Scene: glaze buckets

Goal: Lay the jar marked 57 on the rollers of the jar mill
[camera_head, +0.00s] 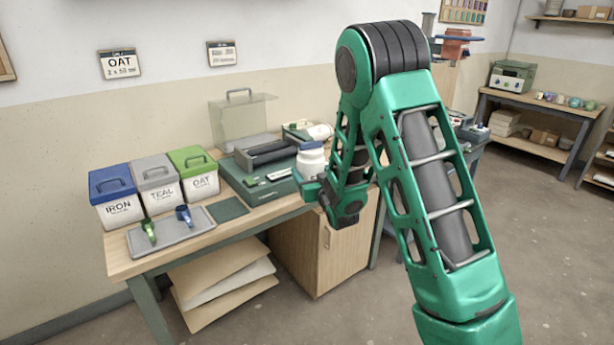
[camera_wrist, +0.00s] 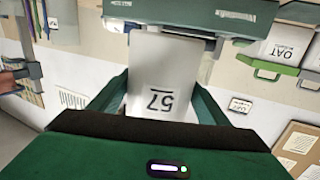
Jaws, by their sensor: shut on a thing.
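My gripper (camera_wrist: 160,98) is shut on the white jar marked 57 (camera_wrist: 162,75); its number shows upside down in the wrist view. In the head view the white jar (camera_head: 311,158) stands roughly upright in my grip, at the right front of the jar mill. The jar mill (camera_head: 240,180) is a dark green unit on the bench, with dark rollers (camera_head: 266,152) lying across it. Its clear cover (camera_head: 243,118) stands raised behind the rollers. My gripper's fingers are partly hidden in the head view, and I cannot tell the jar's height above the bench.
Iron (camera_head: 118,205), teal (camera_head: 158,185) and oat (camera_head: 197,175) buckets stand left of the mill. A grey tray (camera_head: 172,236) with two scoops lies in front of them. Another white jar (camera_head: 320,131) lies behind my held jar. The bench's front edge (camera_head: 230,228) is clear.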

